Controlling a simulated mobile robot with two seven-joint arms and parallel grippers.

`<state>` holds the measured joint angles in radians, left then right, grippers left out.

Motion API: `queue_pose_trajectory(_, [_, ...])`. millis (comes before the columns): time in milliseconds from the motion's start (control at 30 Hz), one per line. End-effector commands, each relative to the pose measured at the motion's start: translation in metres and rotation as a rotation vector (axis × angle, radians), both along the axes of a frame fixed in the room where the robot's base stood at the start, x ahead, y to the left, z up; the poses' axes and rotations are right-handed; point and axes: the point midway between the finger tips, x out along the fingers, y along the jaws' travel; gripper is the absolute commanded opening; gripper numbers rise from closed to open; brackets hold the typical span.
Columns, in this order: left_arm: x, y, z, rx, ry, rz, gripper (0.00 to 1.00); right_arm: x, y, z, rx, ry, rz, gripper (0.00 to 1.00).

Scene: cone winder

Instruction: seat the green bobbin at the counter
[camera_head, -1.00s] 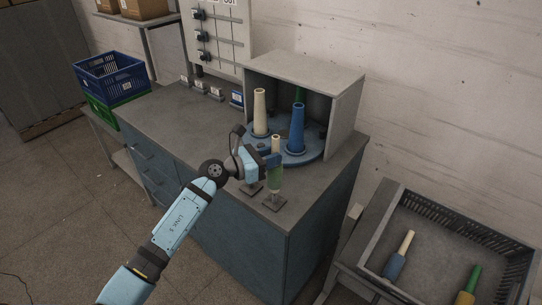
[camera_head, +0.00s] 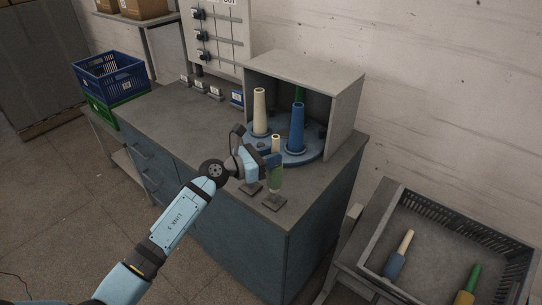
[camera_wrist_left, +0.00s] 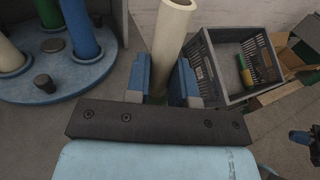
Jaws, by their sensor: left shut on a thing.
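The green bobbin (camera_head: 275,178), green below with a cream tube on top, stands upright at the counter's (camera_head: 215,150) front right corner. My left gripper (camera_head: 270,161) is shut on it around its middle. In the left wrist view the cream tube (camera_wrist_left: 171,35) rises between the blue fingers of the left gripper (camera_wrist_left: 163,82), with a little green below. The bobbin is above a small square base plate (camera_head: 275,203); whether its bottom touches the plate's post I cannot tell. A second base plate (camera_head: 251,189) lies to the left, partly behind the gripper.
Behind the bobbin, a blue turntable (camera_head: 318,152) carries a cream cone (camera_head: 260,110), a blue cone (camera_head: 297,127) and a green cone (camera_head: 300,94) under a grey hood (camera_head: 345,110). A grey crate (camera_head: 440,228) with two bobbins stands right. Small blocks line the counter's back.

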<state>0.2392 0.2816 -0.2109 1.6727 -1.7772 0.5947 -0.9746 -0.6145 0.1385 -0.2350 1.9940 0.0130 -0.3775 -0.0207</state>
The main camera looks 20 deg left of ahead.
Motion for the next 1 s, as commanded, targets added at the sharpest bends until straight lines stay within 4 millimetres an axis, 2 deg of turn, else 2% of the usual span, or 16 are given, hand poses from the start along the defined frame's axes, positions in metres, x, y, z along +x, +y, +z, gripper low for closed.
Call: queue_pose_trajectory(1000, [0.0,0.0,-0.025,0.001,-0.001,0.0,0.0,0.0,0.0,-0.022,-0.001,0.001,0.001,0.0])
